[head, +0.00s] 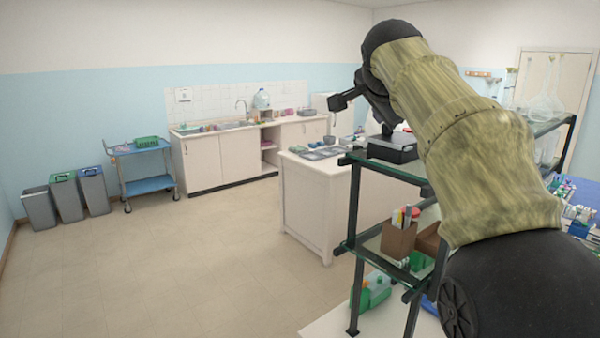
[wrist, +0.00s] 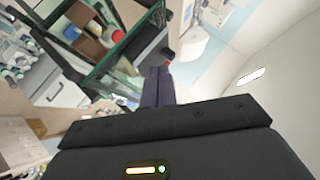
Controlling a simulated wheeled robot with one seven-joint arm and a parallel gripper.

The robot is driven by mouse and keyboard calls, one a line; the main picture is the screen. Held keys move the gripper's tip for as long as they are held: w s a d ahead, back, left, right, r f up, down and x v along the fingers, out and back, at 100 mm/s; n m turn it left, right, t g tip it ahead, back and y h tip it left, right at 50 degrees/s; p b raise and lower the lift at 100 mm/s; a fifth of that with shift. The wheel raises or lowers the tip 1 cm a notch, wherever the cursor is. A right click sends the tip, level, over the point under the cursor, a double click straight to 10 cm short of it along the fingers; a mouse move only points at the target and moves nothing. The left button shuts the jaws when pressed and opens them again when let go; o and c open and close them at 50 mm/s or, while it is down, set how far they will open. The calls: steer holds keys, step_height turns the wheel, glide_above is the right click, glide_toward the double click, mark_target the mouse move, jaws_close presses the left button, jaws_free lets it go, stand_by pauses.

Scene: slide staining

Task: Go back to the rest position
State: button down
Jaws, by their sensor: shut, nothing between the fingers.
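My gripper (head: 338,103) is raised in the air at the end of my arm, above the level of the shelf rack's upper shelf in the head view. It points to the left, and its fingers look closed together with nothing held. In the wrist view, the dark fingers (wrist: 158,86) lie side by side with no gap that I can make out. No object touches the gripper in either view. My arm hides part of the rack and the bench behind it.
A dark-framed glass shelf rack (head: 352,215) stands close below my arm, with a black device (head: 392,149) and a brown pen box (head: 398,240). Glass flasks (head: 543,106) stand on the right. A white island (head: 312,205) is behind. The floor (head: 190,270) at left is clear.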

steer(key=s+f+n+g+y+b, duration=0.1)
steer(key=s+f+n+g+b, duration=0.2)
steer(key=f, duration=1.2)
steer(key=s+f+n+g+y, duration=0.15)
steer(key=f+n, duration=0.25)
steer(key=f, duration=1.2)
steer(key=s+f+n+g+b, duration=0.3)
steer(key=s+f+n+g, duration=0.1)
steer(key=s+f, duration=1.7)
steer(key=shift+f+n, duration=0.7)
steer(key=shift+n, duration=0.1)
steer(key=shift+a, duration=0.1)
